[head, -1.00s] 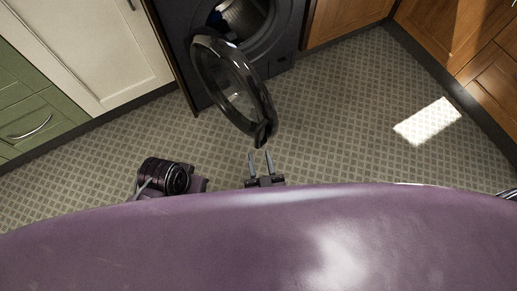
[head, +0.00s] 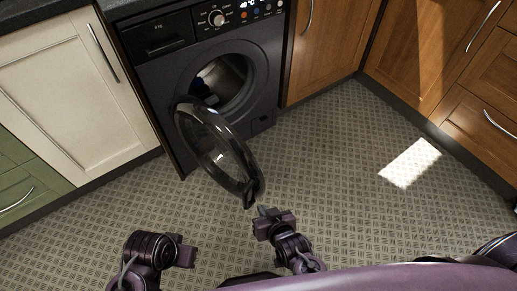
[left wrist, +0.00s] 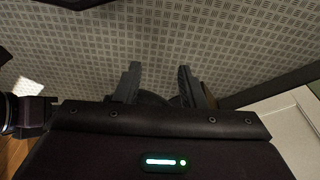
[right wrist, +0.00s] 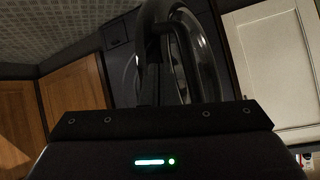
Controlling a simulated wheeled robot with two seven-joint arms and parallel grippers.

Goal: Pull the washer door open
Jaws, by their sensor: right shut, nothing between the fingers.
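The dark washer (head: 155,78) stands under the counter, its drum opening (head: 222,82) uncovered. Its round black-rimmed door (head: 228,168) stands wide open, swung out from the left side of the opening toward me. My right gripper (head: 262,209) is just below the door's free edge, its fingers shut with nothing between them. In the right wrist view the door rim (right wrist: 152,20) rises close behind the fingers (right wrist: 157,62); I cannot tell whether they touch it. My left gripper (left wrist: 158,85) is open and empty over the floor, well apart from the door.
A cream cabinet (head: 70,85) and a green drawer unit (head: 20,190) stand left of the washer. Wooden cabinets (head: 330,50) are on the right. The patterned floor (head: 330,170) is clear in front and to the right, with a sunlit patch.

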